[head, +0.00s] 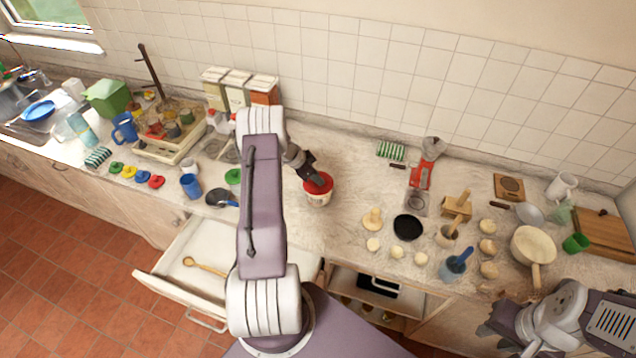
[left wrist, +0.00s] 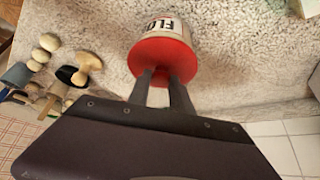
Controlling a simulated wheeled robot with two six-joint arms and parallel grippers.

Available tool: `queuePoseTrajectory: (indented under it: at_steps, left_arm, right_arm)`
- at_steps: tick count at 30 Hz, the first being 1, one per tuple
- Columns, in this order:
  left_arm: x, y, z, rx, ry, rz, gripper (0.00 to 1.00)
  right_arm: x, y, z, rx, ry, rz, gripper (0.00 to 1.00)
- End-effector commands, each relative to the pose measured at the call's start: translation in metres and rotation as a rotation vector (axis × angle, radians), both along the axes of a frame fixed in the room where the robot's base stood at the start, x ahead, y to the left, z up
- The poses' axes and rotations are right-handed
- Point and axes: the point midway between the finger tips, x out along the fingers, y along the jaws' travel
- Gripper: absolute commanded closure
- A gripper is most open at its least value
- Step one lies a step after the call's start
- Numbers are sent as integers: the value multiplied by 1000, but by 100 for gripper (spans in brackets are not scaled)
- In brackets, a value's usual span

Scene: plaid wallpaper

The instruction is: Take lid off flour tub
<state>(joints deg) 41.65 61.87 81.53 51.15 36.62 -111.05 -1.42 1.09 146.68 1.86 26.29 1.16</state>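The flour tub (head: 318,198) is a white tub with a red lid (head: 321,184), upright on the counter near the middle of the head view. In the left wrist view the tub (left wrist: 167,30) shows part of its "FLO" lettering, and its lid (left wrist: 163,58) is seated on it. My left gripper (head: 313,176) is at the top of the lid. In the left wrist view its two fingers (left wrist: 162,76) meet the lid's middle with a narrow gap between them. Whether they clamp anything is hidden. My right gripper (head: 492,335) is low at the right, its fingers unclear.
An open drawer with a wooden spoon (head: 204,266) lies in front at left. A black round dish (head: 408,227), wooden pieces and a cream saucepan (head: 533,244) stand to the right. Canisters (head: 238,88) stand behind. Some counter right of the tub is clear.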

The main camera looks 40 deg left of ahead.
Motion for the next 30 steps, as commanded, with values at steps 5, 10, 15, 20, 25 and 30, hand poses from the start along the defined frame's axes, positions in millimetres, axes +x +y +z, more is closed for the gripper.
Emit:
queuePoseTrajectory:
  at_steps: [5,10,15,20,25,30]
  left_arm:
    - [0,0,0,0,0,0,100]
    - [0,0,2,0,0,-1,100]
    - [1,1,20,3,-4,-1,100]
    - [-9,-15,47,0,-1,-2,100]
    - [-31,-48,70,3,-3,-2,100]
    - [-50,-77,92,4,-3,-2,100]
  right_arm:
    - [0,0,0,0,0,0,68]
    - [0,0,-2,0,0,0,68]
    - [0,0,-15,0,0,0,68]
    - [0,0,-34,0,0,0,68]
    - [0,0,-54,0,0,0,68]
    - [0,0,-67,0,0,0,68]
